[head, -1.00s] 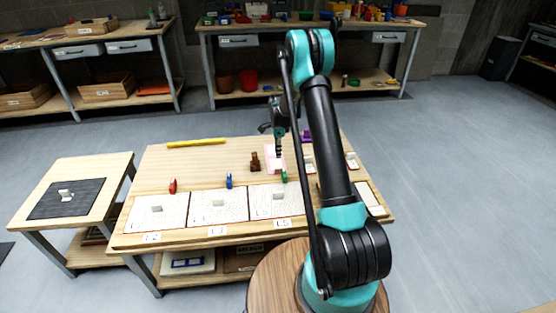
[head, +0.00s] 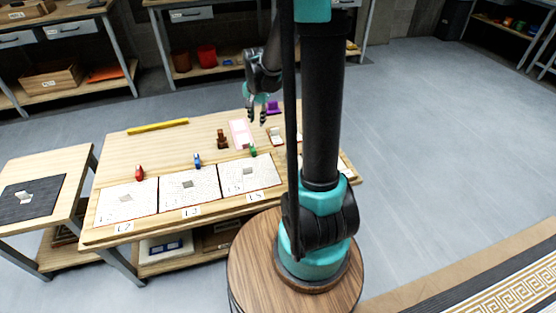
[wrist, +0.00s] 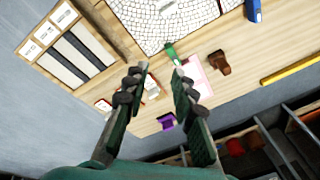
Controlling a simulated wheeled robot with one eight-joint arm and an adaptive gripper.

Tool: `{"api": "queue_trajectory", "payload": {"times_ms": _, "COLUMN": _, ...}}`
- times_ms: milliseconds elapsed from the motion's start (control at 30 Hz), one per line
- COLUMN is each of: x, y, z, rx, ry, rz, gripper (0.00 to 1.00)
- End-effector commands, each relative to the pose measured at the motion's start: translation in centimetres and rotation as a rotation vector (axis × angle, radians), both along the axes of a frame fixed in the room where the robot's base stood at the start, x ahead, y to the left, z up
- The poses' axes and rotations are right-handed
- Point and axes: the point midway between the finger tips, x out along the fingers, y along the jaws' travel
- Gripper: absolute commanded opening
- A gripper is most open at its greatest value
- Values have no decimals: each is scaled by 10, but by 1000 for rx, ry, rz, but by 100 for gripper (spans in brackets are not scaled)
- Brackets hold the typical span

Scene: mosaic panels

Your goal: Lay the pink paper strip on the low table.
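The pink paper strip (head: 240,134) lies flat on the large worktable (head: 112,160), toward its back right. It also shows in the wrist view (wrist: 203,88), just right of my fingers, with a paler patch on it. My gripper (head: 257,117) is open and empty, raised above the worktable beside the strip.
A brown block (head: 222,140), a green clamp-like piece (head: 252,151) and a purple piece (head: 272,107) surround the strip. A yellow bar (head: 158,126) lies at the back. White mosaic panels (head: 128,201) line the front. Open floor (head: 430,130) lies to the right.

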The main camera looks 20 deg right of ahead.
Motion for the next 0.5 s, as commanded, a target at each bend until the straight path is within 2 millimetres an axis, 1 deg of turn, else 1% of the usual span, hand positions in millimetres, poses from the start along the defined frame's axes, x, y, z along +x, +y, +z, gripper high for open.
{"api": "queue_trajectory", "payload": {"times_ms": 33, "x": -21, "y": -2, "z": 5, "rx": -11, "ry": -12, "rz": 51, "gripper": 26}}
{"api": "queue_trajectory", "payload": {"times_ms": 233, "x": -92, "y": -7, "z": 14, "rx": -66, "ry": -69, "rz": 282, "gripper": 26}}
{"api": "queue_trajectory", "payload": {"times_ms": 400, "x": -151, "y": -10, "z": 9, "rx": -124, "ry": -114, "rz": 474, "gripper": 26}}
{"api": "queue_trajectory", "payload": {"times_ms": 500, "x": -180, "y": -11, "z": 2, "rx": -158, "ry": -136, "rz": 573, "gripper": 26}}
